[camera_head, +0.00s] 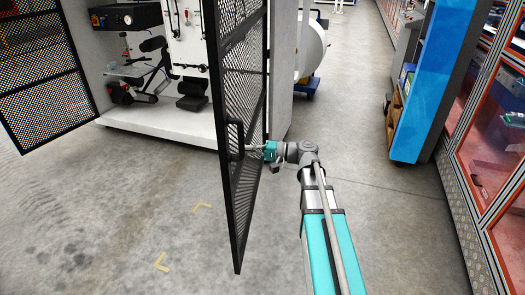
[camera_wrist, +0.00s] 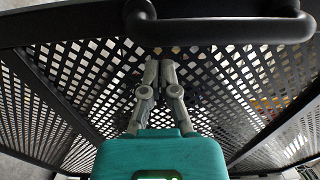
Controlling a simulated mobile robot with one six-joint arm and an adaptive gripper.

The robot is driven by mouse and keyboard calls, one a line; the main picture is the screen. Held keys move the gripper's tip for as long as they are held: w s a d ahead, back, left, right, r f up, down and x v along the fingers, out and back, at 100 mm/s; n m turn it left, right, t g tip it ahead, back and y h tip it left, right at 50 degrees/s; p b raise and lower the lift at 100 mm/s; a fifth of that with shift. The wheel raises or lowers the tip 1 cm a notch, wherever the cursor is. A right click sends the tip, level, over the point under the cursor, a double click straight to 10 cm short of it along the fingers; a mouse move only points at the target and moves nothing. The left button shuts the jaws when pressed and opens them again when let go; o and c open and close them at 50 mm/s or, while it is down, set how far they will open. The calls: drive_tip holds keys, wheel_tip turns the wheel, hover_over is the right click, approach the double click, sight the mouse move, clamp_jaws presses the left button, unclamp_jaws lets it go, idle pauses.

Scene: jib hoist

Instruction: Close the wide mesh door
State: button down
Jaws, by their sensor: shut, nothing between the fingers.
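A black-framed mesh door (camera_head: 240,75) stands open, swung out from the white cabinet toward me and seen nearly edge-on. Its black bar handle (camera_head: 236,140) is at mid-height near the free edge; the handle also shows across the top of the wrist view (camera_wrist: 220,31). A second mesh door (camera_head: 40,85) stands open on the cabinet's left side. Which one is the wide door is hard to tell. My gripper (camera_head: 250,147) is shut and empty, at the right side of the nearer door beside its handle. In the wrist view its fingertips (camera_wrist: 160,66) point at the mesh just below the handle; contact is unclear.
The white cabinet (camera_head: 160,132) holds machinery inside. Bare concrete floor lies left of the nearer door, with yellow corner marks (camera_head: 160,262). A white tank (camera_head: 310,50) stands behind the cabinet. A blue cabinet (camera_head: 420,90) and glazed shelving (camera_head: 490,150) line the right side.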

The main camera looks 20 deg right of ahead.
sight(231, 148)
drive_tip(key=shift+x, duration=2)
